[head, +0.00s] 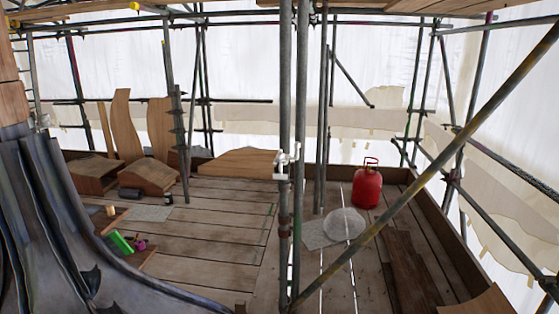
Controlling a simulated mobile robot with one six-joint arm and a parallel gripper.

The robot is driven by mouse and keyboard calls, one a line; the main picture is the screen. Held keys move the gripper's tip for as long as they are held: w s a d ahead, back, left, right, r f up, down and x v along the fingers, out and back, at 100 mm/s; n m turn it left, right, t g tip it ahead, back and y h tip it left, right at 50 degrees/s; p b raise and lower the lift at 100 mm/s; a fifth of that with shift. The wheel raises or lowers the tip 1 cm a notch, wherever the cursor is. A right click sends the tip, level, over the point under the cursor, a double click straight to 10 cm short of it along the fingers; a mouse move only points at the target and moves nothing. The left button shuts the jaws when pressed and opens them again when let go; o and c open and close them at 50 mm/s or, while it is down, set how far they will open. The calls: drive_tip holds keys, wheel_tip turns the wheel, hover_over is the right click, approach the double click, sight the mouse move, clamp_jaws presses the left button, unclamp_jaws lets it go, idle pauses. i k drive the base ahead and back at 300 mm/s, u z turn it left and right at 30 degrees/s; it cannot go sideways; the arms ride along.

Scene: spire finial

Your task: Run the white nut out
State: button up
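A small white fitting (287,158) sits at mid-height on the pair of upright scaffold poles in the centre of the head view. It has a knobbly upper part and a short piece sticking out to the left lower down. It is too small to tell whether it is the white nut or a clamp bearing it, and no thread can be made out. My gripper is not visible in this view, so its place relative to the fitting is not shown.
Upright poles (300,90) and a diagonal pole (430,172) cross the view. A red gas bottle (367,187) and pale round thing (344,224) stand right of centre. A green item (121,242) lies left, beside the dark curved roof (50,235). Centre-left planks (215,235) are mostly clear.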

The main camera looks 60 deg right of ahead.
sight(281, 158)
drive_tip(key=u, duration=0.05)
drive_tip(key=k, duration=0.65)
drive_tip(key=z, duration=0.45)
drive_tip(key=i, duration=1.6)
drive_tip(key=u, duration=0.55)
